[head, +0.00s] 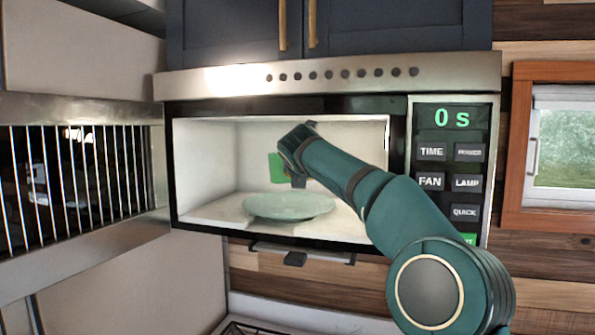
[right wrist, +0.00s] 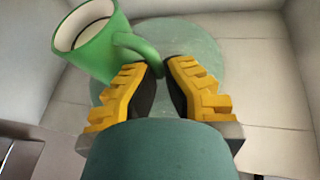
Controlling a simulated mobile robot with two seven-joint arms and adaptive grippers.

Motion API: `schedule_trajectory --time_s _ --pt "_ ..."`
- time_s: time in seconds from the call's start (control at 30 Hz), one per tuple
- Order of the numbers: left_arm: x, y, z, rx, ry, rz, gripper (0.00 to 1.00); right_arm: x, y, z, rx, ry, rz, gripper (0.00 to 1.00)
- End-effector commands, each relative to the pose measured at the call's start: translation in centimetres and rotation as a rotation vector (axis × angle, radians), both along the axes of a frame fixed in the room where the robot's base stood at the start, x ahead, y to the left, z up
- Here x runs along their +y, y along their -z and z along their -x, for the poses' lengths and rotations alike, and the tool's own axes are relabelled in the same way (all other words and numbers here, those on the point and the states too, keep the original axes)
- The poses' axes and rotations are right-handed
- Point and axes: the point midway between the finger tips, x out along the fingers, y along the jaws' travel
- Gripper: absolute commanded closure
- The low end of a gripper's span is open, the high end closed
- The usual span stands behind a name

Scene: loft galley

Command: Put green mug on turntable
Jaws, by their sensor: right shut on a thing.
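The green mug (head: 276,168) is inside the open microwave, above the pale green round turntable (head: 289,207) and apart from it in the head view. My right gripper (head: 298,182) reaches into the microwave and hides part of the mug. In the right wrist view the mug (right wrist: 98,52) is at the upper left, its opening showing. My right gripper (right wrist: 165,72) is shut on the mug's handle there. The turntable (right wrist: 207,50) lies behind and below the mug and fingers. My left gripper is not in view.
The microwave (head: 330,80) has its door (head: 75,105) swung open to the left. Its control panel (head: 452,160) stands at the right, close to my right arm. The cavity walls surround the gripper. Dark cabinets (head: 390,25) are above.

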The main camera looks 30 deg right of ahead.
Motion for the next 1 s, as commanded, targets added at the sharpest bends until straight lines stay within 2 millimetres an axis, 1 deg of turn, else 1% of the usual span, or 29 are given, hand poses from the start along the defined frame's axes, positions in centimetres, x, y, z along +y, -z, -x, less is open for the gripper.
schedule_trajectory --time_s 0.07,0.43,0.67,0.9,1.0 --pt "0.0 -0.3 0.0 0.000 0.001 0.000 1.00 -0.6 -0.2 -0.4 -0.004 0.001 -0.001 1.00" --pt "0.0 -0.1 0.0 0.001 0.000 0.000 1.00 -0.4 2.6 -0.3 -0.002 -0.001 0.001 1.00" --pt "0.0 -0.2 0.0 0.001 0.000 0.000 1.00 -0.4 3.6 -0.3 -0.002 0.000 0.002 1.00" --pt "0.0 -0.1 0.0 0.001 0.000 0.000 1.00 -0.5 6.4 -0.3 -0.001 0.000 0.002 1.00" --pt "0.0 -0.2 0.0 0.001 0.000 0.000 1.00 -0.7 6.8 -0.5 -0.003 0.001 0.000 1.00"
